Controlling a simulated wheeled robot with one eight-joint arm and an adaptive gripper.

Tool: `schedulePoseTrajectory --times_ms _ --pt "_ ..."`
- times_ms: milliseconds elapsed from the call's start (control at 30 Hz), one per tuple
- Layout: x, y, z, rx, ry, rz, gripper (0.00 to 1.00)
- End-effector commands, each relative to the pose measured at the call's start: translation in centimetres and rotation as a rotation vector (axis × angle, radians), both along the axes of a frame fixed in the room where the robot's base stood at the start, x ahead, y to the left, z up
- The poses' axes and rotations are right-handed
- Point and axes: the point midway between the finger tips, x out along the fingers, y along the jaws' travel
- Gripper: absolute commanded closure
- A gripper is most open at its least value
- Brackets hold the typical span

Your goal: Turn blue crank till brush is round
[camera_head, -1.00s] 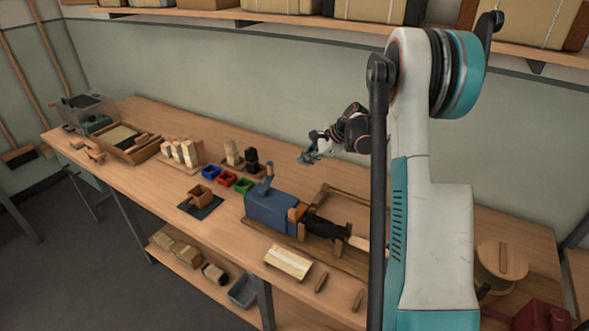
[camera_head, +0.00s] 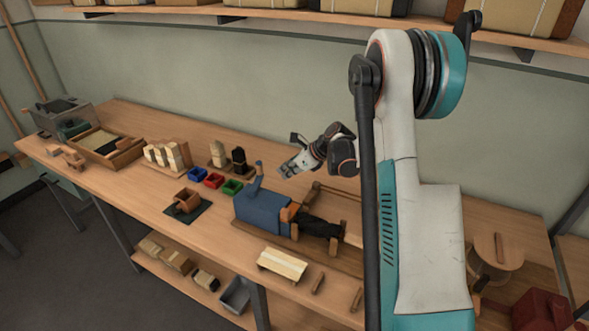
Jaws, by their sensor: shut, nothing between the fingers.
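The blue crank (camera_head: 256,180) stands up from the left end of a blue box (camera_head: 262,210) on the bench, its arm leaning slightly right toward the top. The brush's dark bristles (camera_head: 320,227) lie to the right of the box, next to an orange-brown block (camera_head: 290,213). At this size I cannot tell whether the brush is round. My gripper (camera_head: 287,170) is shut and empty, above the bench to the right of the crank's top and apart from it in the picture.
Red (camera_head: 214,180), blue (camera_head: 197,174) and green (camera_head: 232,187) bins sit left of the crank. A brown box on a dark mat (camera_head: 205,210) is in front of them. A pale block (camera_head: 282,264) lies near the front edge. A wooden rail (camera_head: 335,194) runs behind the brush.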

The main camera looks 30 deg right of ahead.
Motion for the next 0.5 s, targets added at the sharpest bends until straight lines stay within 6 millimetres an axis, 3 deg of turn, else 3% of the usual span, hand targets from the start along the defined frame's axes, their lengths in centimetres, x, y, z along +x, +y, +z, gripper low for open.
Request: schedulePoseTrajectory --times_ms 100,300,500 --pt "1.3 1.0 -1.9 -0.001 0.000 0.004 1.00" --pt "3.5 2.6 -1.7 0.000 0.000 0.003 1.00" --pt "4.5 3.2 -1.6 -0.001 0.000 0.001 1.00"
